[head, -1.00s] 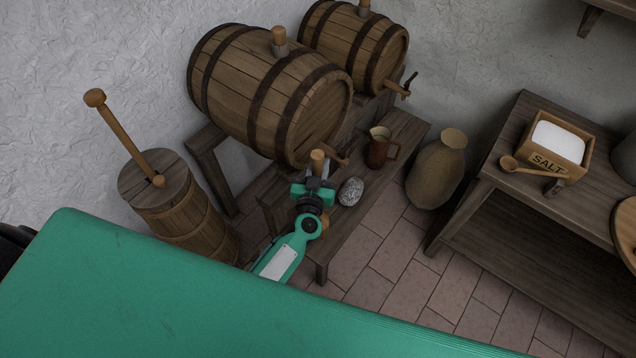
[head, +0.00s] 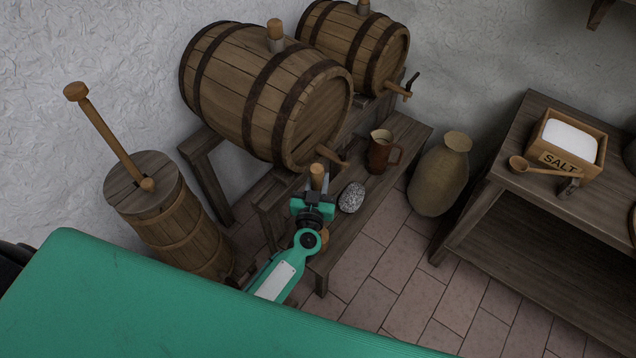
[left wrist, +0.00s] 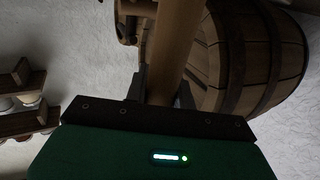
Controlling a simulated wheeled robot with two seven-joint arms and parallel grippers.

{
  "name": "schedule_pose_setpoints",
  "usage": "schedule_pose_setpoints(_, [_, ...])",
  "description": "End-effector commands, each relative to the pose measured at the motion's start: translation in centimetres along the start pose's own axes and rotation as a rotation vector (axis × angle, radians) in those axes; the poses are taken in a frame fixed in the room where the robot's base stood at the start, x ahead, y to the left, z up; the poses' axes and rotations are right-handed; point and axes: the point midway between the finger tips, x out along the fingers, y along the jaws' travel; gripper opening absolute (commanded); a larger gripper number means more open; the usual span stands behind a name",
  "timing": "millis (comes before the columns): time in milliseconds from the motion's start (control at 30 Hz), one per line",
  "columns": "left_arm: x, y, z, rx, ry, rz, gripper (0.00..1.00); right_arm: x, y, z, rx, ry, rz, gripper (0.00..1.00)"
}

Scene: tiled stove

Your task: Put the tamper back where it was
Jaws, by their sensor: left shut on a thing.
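The tamper (head: 317,170) is a light wooden rod, and its rounded top shows above my left gripper (head: 314,191) in the head view. The left gripper is shut on it over the near end of the low bench (head: 372,208), in front of the large barrel. In the left wrist view the tamper (left wrist: 178,45) runs up between the two fingers (left wrist: 163,88). Its lower part is hidden by the gripper and arm in the head view. A small light-brown rounded piece (head: 323,236) shows beside my wrist; I cannot tell what it belongs to. My right gripper is not in view.
A grey speckled stone (head: 351,198) and a brown jug (head: 379,152) stand on the bench. Two barrels (head: 250,95) rest behind it. A churn (head: 165,215) stands left, a clay jar (head: 439,175) right. A side table (head: 490,205) holds a salt box (head: 566,145).

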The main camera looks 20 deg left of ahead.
Motion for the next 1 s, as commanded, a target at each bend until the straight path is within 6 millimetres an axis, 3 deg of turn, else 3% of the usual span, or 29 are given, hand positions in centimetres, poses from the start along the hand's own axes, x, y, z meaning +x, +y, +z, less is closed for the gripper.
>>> schedule_pose_setpoints(333, [0.1,0.0,0.1,0.000,0.003,0.000,0.00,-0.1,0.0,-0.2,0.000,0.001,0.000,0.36])
schedule_pose_setpoints(367, [0.0,0.0,0.3,0.001,0.000,0.000,0.27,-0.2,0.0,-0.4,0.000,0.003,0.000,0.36])
schedule_pose_setpoints(467, [0.0,0.0,0.2,0.000,0.000,0.000,0.47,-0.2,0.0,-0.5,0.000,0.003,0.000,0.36])
schedule_pose_setpoints(833, [0.0,0.0,-0.1,-0.001,0.000,0.000,0.47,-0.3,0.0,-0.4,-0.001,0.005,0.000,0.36])
schedule_pose_setpoints(1000, [-2.1,0.0,0.1,-0.001,-0.003,0.000,0.47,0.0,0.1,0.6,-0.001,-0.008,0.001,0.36])
